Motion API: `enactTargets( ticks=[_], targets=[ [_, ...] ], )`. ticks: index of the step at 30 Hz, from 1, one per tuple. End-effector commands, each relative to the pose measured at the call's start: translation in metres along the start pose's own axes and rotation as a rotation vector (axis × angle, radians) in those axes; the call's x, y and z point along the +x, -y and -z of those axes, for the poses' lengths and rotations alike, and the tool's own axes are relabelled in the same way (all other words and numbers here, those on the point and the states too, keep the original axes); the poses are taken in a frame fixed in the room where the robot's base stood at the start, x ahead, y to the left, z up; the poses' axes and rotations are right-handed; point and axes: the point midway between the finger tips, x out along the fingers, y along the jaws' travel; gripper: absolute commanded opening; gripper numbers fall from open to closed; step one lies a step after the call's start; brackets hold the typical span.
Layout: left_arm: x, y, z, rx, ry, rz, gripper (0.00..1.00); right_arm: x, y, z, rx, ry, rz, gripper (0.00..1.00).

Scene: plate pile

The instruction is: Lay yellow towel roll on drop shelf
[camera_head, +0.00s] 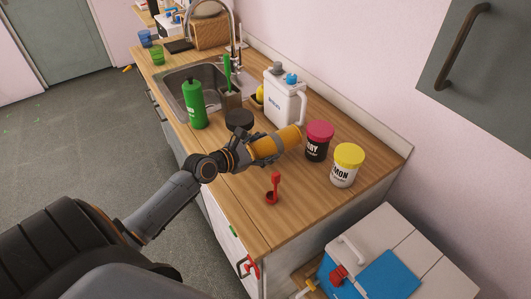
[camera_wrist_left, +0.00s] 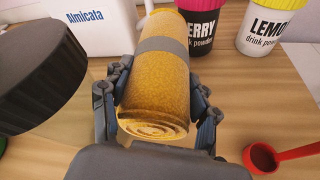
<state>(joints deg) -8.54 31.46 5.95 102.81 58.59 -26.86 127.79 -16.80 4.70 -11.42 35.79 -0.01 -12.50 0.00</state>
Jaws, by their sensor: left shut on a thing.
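The yellow towel roll (camera_head: 288,137) has a grey band around it. My left gripper (camera_head: 265,147) is shut on it over the wooden counter. In the left wrist view the roll (camera_wrist_left: 165,75) lies between the two fingers of the left gripper (camera_wrist_left: 160,100), with its coiled end towards the camera. I cannot tell whether the roll touches the counter. My right gripper is not in view. I cannot make out which surface is the drop shelf.
The counter (camera_head: 240,188) holds a cherry tub (camera_head: 317,147), a lemon tub (camera_head: 344,172), a white jug (camera_head: 284,105), a black-lidded container (camera_head: 239,119), a green bottle (camera_head: 194,108) and a red scoop (camera_head: 273,190). A sink (camera_head: 176,83) lies behind. A blue-and-white box (camera_head: 430,265) stands at lower right.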

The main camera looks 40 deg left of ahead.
Motion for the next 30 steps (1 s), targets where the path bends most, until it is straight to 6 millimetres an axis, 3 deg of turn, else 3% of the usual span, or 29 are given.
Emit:
enactTargets(
  ticks=[9, 20, 21, 22, 30],
  targets=[
    [0.012, 0.013, 0.029, 0.002, -0.001, -0.001, 0.23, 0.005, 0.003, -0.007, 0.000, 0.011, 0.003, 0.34],
    [0.013, 0.014, 0.033, 0.000, 0.000, -0.003, 0.23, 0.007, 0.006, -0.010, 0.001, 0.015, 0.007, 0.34],
    [0.013, 0.014, 0.033, 0.001, -0.001, -0.002, 0.64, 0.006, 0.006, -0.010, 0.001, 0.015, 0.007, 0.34],
    [0.013, 0.014, 0.033, 0.001, -0.001, -0.002, 0.70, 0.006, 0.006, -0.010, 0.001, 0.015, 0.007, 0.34],
    [0.013, 0.014, 0.033, 0.000, -0.001, -0.001, 0.70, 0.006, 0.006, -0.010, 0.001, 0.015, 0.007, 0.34]
  ],
)
